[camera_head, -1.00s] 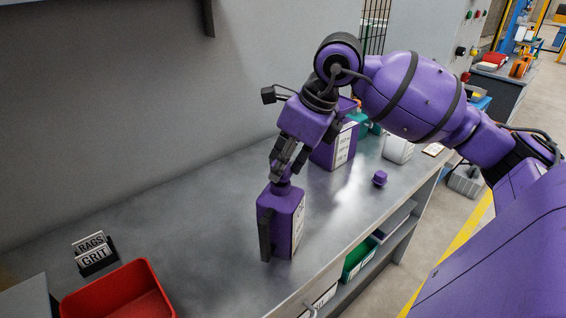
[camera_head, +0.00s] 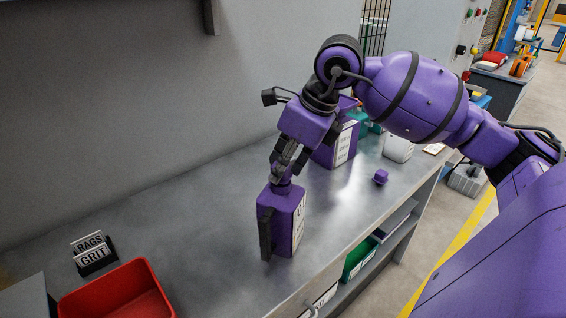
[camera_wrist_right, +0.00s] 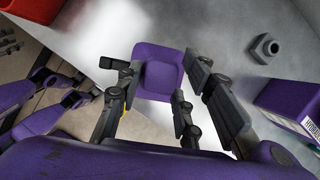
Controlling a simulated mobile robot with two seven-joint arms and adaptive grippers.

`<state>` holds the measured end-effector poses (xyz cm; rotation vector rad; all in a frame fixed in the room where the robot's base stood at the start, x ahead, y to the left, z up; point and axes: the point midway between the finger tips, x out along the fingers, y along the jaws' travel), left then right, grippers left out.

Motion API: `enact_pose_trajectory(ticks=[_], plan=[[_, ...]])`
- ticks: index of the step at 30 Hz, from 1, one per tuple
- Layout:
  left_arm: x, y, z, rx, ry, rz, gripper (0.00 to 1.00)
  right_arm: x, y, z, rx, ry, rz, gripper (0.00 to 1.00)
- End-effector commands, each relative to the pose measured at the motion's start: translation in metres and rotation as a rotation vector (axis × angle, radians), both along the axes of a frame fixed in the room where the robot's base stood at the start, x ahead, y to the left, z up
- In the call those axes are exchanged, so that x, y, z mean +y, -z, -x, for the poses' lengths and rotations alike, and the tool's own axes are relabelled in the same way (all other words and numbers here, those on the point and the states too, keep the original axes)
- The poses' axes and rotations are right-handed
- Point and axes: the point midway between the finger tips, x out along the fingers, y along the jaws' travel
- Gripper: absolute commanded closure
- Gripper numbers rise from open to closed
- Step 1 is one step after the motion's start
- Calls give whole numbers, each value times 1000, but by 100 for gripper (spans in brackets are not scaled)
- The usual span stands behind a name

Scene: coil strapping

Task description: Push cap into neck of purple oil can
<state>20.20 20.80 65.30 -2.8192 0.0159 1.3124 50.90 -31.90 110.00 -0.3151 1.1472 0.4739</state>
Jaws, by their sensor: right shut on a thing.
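The purple oil can (camera_head: 283,220) stands upright on the metal bench, with a white label on its right side. My right gripper (camera_head: 282,172) is directly above it, pointing down at its neck. The gripper is shut on a purple cap, whose rounded square top (camera_wrist_right: 160,76) shows between the fingers (camera_wrist_right: 160,95) in the right wrist view. The cap is at the can's neck. The fingers hide the join, so I cannot tell how deep it sits.
A larger purple container (camera_head: 335,148) stands behind to the right. A small purple piece (camera_head: 380,177) and a white box (camera_head: 397,148) lie on the bench. A red bin (camera_head: 118,290) and card holder (camera_head: 95,262) are left.

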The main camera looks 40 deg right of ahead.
Motion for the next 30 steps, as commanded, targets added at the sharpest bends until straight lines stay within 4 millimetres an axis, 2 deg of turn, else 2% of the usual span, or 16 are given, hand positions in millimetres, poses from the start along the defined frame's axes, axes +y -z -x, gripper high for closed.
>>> enact_pose_trajectory(ticks=[13, 14, 18, 30], plan=[[0, 10, 7, 18, -1, 0, 67, 0, 12, 0, 1, 0, 1, 86], [0, 10, 7, 18, -1, 0, 67, 0, 12, 0, 0, 0, 0, 63], [0, 11, 8, 19, -1, 0, 67, 0, 11, 0, 0, 0, 0, 45], [-1, 8, 3, 10, 2, 1, 67, -2, 6, 1, -1, 1, 2, 44]])
